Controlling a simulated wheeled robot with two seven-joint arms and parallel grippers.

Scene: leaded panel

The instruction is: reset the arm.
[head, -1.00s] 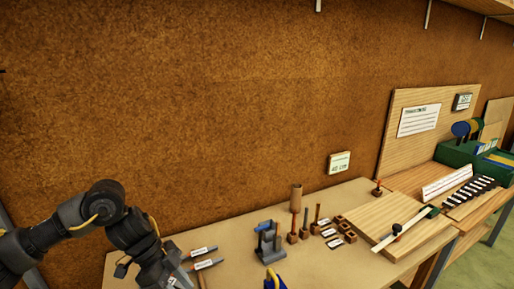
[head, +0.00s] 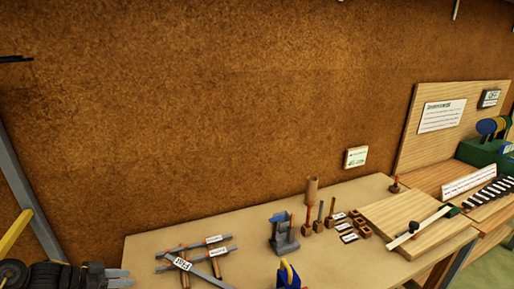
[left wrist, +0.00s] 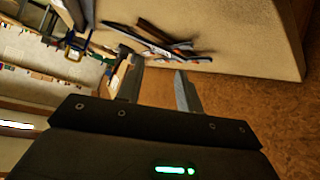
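My left gripper (head: 118,277) is at the bottom left of the head view, left of the workbench (head: 375,188) and clear of it. In the left wrist view its two fingers (left wrist: 158,92) stand apart with nothing between them, so it is open and empty. Several labelled strips and wood-handled tools (head: 195,258) lie at the bench's left end; they also show beyond the fingers in the left wrist view (left wrist: 160,40). My right gripper is not in view.
A grey stand (head: 283,236), a blue and yellow tool (head: 288,274), small wooden blocks (head: 362,231) and a wooden board (head: 405,218) are on the bench. A green box (head: 480,152) is at the far right. A grey post (head: 25,190) stands at the left.

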